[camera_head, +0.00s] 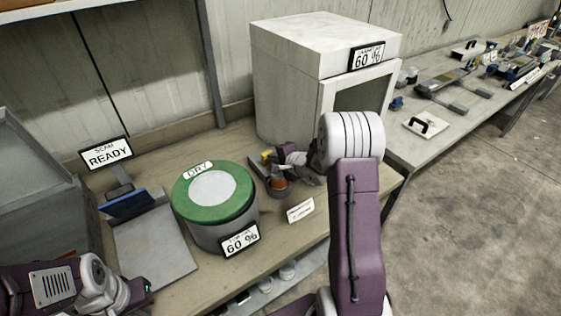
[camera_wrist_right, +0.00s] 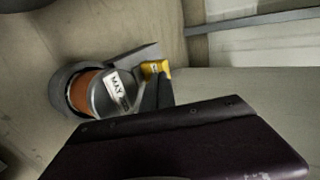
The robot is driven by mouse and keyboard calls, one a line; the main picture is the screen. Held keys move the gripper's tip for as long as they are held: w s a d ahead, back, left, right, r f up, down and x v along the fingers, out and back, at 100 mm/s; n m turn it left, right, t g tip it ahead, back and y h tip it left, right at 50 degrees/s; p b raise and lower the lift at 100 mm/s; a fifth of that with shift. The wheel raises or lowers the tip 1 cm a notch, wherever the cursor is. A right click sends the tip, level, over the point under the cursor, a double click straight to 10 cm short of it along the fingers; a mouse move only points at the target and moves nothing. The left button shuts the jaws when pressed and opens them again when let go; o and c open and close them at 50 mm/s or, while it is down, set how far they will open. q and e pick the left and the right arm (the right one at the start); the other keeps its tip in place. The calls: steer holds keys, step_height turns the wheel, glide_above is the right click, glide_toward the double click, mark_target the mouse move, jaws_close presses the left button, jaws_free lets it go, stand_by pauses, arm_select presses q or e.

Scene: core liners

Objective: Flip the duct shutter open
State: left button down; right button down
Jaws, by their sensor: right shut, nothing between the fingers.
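The duct is a short grey round fitting with an orange inside (camera_wrist_right: 82,93). In the right wrist view, a grey shutter piece labelled MAX (camera_wrist_right: 116,88) and a yellow tab (camera_wrist_right: 155,68) are at its right side. In the head view the duct (camera_head: 277,184) stands on the bench between the green-topped drum and the white cabinet, and the yellow tab (camera_head: 267,157) shows above it. My right gripper (camera_head: 291,160) is shut and empty, close above and beside the duct. Contact cannot be told. My left arm is at the lower left; its gripper's jaws are not clear.
A drum with a green lid (camera_head: 178,205) and a 60 % sign stands left of the duct. A white cabinet (camera_head: 285,65) stands behind. A READY sign (camera_head: 106,153) is at the left. A small white card (camera_head: 300,210) stands near the bench's front edge.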

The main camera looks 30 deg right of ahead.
steer(key=shift+w+f, duration=0.25)
steer(key=shift+w, duration=0.2)
steer(key=shift+a, duration=0.1)
